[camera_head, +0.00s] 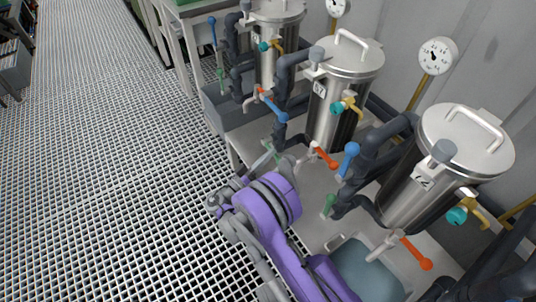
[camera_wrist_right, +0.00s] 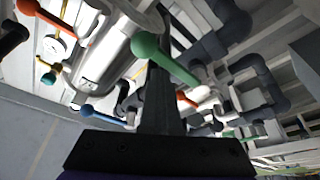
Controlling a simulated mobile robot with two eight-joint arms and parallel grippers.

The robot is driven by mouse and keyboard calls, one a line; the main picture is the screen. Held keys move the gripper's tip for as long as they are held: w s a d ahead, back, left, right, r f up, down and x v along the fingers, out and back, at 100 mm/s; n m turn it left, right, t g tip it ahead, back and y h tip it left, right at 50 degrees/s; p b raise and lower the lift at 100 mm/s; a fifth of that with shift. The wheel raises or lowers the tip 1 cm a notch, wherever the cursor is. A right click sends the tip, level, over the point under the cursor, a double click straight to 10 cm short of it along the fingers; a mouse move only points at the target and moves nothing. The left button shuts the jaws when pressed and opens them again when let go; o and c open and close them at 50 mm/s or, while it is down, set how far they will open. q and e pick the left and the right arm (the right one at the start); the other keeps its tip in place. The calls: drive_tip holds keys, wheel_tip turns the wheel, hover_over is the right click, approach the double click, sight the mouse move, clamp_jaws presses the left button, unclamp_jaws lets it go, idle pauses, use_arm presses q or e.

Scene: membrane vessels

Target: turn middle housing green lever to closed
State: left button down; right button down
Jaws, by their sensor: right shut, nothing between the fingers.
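The middle housing (camera_head: 340,95) is a steel cylinder with a handled lid, between two similar ones. Its green lever (camera_head: 268,148) shows small at the lower left of its pipes, partly hidden by my right arm. My right gripper (camera_head: 277,163) is beside this lever, with its fingertips largely hidden in the head view. In the right wrist view a green lever with a round knob (camera_wrist_right: 145,44) slants down to the right, across the tip of my shut right gripper (camera_wrist_right: 160,75). Whether they touch I cannot tell. My left gripper is not in view.
The front housing (camera_head: 400,195) stands at the right, with its own green lever (camera_head: 329,206) and an orange lever (camera_head: 414,251). The grated floor (camera_head: 100,150) at left is clear.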

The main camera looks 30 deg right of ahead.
sight(269, 146)
drive_tip(key=shift+f, duration=0.1)
idle(0.3)
wheel_tip(269, 146, up, 5)
drive_tip(key=p, duration=0.3)
drive_tip(key=a+f, duration=0.4)
drive_tip(key=a, duration=0.5)
drive_tip(key=shift+s+a, duration=0.25)
drive_tip(key=shift+s, duration=0.15)
